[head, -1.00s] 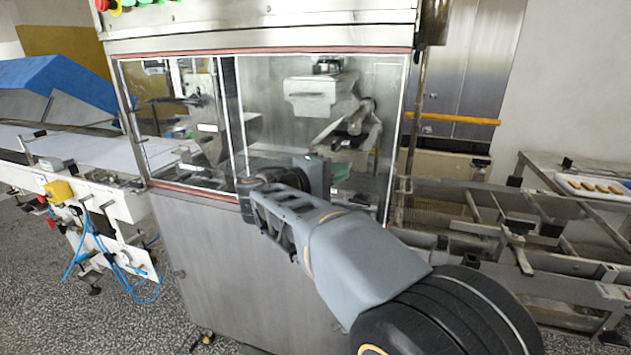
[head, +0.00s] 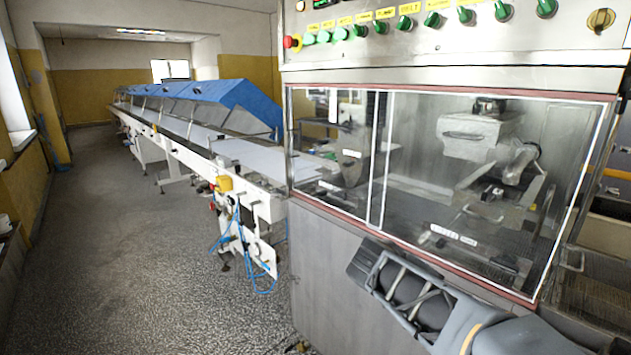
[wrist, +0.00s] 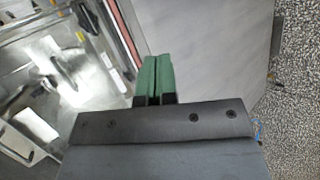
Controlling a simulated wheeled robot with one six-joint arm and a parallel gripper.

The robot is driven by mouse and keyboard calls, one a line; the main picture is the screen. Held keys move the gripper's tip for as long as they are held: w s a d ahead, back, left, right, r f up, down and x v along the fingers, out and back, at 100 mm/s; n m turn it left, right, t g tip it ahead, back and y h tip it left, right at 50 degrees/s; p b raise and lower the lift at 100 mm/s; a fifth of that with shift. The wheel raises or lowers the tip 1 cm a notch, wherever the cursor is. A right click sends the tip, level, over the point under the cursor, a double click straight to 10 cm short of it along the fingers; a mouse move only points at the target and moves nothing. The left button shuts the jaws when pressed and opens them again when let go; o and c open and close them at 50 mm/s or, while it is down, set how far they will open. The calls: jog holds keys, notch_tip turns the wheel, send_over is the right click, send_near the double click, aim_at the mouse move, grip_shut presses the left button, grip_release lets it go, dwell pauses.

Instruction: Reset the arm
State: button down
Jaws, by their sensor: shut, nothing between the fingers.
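My gripper (wrist: 158,66) shows in the wrist view with its two green fingers side by side, shut and with nothing between them. The fingers point toward the plain grey metal lower panel (wrist: 215,40) of the enrober, with free space around them. In the head view my arm crosses the lower right, in front of the enrober cabinet (head: 335,265) and below its window. The fingers are not seen in the head view.
The enrober has a clear window (head: 415,150) with machinery behind it and a control panel (head: 440,40) with green knobs above. A long conveyor (head: 185,130) with blue covers runs away at the left. The speckled floor (head: 140,230) at left is open.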

jog(key=s+a+r+m+y+p, duration=0.1)
jog(key=s+a+m+y+p, duration=0.3)
jog(key=s+y+p, duration=0.5)
jog(key=s+a, duration=0.1)
jog(key=a, duration=0.1)
jog(key=shift+a+r+m+t+y, duration=0.25)
jog(key=shift+a+m+t+y, duration=0.05)
jog(key=shift+m, duration=0.1)
jog(key=c, duration=1.8)
grip_release()
